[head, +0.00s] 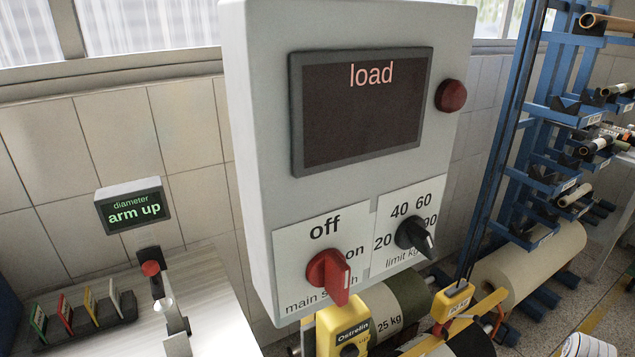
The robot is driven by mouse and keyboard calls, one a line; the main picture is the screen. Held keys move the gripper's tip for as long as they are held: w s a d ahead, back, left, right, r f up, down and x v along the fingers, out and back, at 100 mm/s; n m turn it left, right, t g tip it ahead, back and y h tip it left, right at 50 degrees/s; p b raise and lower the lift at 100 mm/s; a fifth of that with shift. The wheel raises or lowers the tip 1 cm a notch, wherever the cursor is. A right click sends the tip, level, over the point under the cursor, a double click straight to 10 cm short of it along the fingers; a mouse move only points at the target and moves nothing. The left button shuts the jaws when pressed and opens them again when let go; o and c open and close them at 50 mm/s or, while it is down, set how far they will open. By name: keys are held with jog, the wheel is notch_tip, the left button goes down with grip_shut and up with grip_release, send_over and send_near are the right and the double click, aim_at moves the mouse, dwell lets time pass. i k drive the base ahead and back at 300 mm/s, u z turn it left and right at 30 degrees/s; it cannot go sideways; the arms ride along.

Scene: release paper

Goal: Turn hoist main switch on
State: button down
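The hoist control box (262,150) is a large grey cabinet in the middle of the head view. Its main switch (330,275) is a red rotary knob on a white label plate, with "off" printed above it and "on" to its upper right. The knob's raised grip slants toward the lower right; I cannot tell for sure which mark it is set to. The screen (362,120) is dark except for the word "load". The round red lamp (451,96) looks unlit. My gripper is not in view.
A black limit knob (414,235) sits right of the switch. A yellow unit (343,332) stands just below the box. Left are a lit "arm up" display (134,207) and a pale bench (215,300). Right is a blue rack (540,115) with rolls.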

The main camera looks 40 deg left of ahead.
aim_at(328, 270)
jog(key=u, duration=0.2)
jog(key=k, duration=0.75)
jog(key=u, duration=0.7)
jog(key=k, duration=0.5)
jog(key=u, duration=0.3)
